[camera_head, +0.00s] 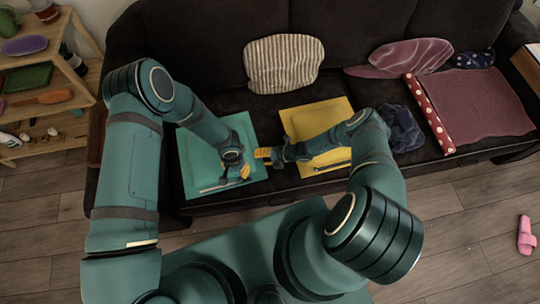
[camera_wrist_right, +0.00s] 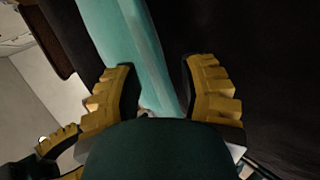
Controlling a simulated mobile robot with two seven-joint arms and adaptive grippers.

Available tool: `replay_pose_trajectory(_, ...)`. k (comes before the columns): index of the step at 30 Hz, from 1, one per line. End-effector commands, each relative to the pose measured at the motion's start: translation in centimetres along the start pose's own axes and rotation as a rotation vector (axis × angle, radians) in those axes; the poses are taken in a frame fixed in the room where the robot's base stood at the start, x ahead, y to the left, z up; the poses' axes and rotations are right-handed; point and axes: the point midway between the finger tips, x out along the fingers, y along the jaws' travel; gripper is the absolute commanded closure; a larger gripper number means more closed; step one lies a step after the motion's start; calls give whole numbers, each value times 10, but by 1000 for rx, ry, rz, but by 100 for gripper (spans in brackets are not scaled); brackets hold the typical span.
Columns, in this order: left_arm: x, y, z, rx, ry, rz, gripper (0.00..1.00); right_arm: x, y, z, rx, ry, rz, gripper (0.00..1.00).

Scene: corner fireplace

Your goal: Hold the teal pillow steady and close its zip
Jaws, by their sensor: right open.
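The teal pillow (camera_head: 195,152) lies flat on the left part of the sofa seat. A thin greyish strip (camera_head: 212,187) shows near its front edge; I cannot tell whether it is the zip. My left gripper (camera_head: 236,178) is at the pillow's front right part, its grip unclear. My right gripper (camera_head: 263,156) is just off the pillow's right edge, with its fingers apart. In the right wrist view the teal pillow (camera_wrist_right: 135,45) runs into the gap between the open fingers (camera_wrist_right: 163,95). Contact is not clear there.
A yellow pillow (camera_head: 305,122) lies under my right forearm. A striped cushion (camera_head: 283,63) leans on the sofa back. A shelf (camera_head: 40,105) stands left; a pink slipper (camera_head: 525,236) is on the floor.

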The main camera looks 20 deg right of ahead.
Motion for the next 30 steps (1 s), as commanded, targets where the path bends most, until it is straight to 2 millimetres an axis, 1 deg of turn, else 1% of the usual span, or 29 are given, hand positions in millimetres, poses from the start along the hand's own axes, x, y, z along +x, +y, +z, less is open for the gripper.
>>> replay_pose_trajectory(1, 0, 0, 0, 0, 0, 0, 54, 4, 0, -1, 0, 1, 0, 58)
replay_pose_trajectory(4, 0, 0, 0, 0, 0, 0, 54, 8, 0, 0, -1, 0, 0, 58)
replay_pose_trajectory(12, 0, 0, 0, 0, 0, 0, 54, 9, 0, 0, -1, 1, 0, 58)
replay_pose_trajectory(13, 0, 0, 0, 0, 0, 0, 54, 9, 0, 0, -1, 1, 0, 55)
replay_pose_trajectory(14, 0, 0, 0, 0, 0, 0, 54, 9, 0, 0, -1, 1, 0, 66)
replay_pose_trajectory(15, 0, 0, 0, 0, 0, 0, 54, 9, 0, 0, -1, 1, 0, 80)
replay_pose_trajectory(17, 0, 0, 0, 0, 0, 0, 54, 9, 0, 0, -1, 1, -1, 100)
replay_pose_trajectory(25, 0, 0, 0, 0, 0, 0, 54, 8, -1, 0, -1, 0, -2, 100)
replay_pose_trajectory(26, 0, 0, 0, 0, 0, 0, 51, 8, -1, 0, -1, 0, -3, 100)
replay_pose_trajectory(27, 0, 0, 0, -1, 0, 0, 52, 8, -1, 0, -1, 0, -3, 100)
replay_pose_trajectory(30, -1, 0, 0, -34, 0, 0, 52, 8, -1, 0, -1, 0, -3, 100)
